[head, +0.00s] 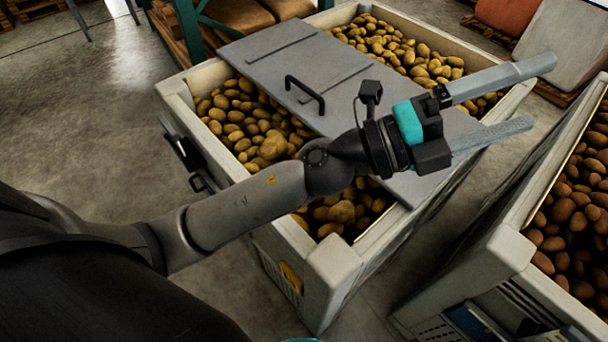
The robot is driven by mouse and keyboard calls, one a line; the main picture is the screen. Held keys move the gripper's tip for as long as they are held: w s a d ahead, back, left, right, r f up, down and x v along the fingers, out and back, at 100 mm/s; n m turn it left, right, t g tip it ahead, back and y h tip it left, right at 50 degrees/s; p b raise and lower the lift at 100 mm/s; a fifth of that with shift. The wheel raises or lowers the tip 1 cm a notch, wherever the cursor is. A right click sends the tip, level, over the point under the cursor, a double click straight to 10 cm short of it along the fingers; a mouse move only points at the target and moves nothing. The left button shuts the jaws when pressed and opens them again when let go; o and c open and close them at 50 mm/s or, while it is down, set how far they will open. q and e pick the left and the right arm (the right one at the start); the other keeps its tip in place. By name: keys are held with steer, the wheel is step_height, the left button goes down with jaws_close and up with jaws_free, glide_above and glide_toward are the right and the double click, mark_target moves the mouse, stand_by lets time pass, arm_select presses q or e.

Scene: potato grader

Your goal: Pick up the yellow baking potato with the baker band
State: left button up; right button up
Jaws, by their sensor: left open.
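Yellow potatoes fill a pale crate (327,262) in the middle of the view. Larger ones stand out among them: one potato (272,146) left of my left forearm, and another potato (342,211) below it. I cannot make out a baker band on any of them, so I cannot tell which is the baking potato. My left gripper (540,93) is open and empty, its two long grey fingers pointing right above the crate's right side. My left arm crosses the crate and hides some potatoes. My right gripper is not in view.
A grey lid (262,55) with a black handle (305,95) covers the crate's middle. A second crate (508,250) of browner potatoes stands at the right. A dark fixture (185,150) is at the crate's left side. Concrete floor (90,120) lies open at left.

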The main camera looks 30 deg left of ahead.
arm_select(q)
steer(key=s+d+f+m+g, duration=0.4)
steer(key=d+f+m+g, duration=0.15)
steer(key=m+g, duration=0.3)
steer(key=a+f+m+g+y, duration=0.2)
steer(key=f+m+y, duration=0.15)
steer(key=f, duration=0.35)
steer(key=a+f+m+g+y, duration=0.1)
steer(key=a+f+m+y, duration=0.15)
steer(key=f+y, duration=0.3)
steer(key=w+a+f+t+y, duration=0.1)
steer(key=w+a+f+y, duration=0.2)
steer(key=a, duration=0.5)
steer(key=w+a+f+y, duration=0.1)
steer(key=w+a+y, duration=0.2)
steer(key=a+y, duration=0.4)
steer(key=w+a+f+t+y, duration=0.1)
steer(key=w+a+f+y, duration=0.15)
steer(key=a, duration=0.75)
steer(key=shift+n+y, duration=0.35)
steer(key=shift+n, duration=0.1)
steer(key=x, duration=0.8)
steer(key=shift+f, duration=0.3)
steer(key=shift+b+x, duration=0.4)
steer(key=shift+x, duration=2.55)
steer(key=shift+w, duration=0.15)
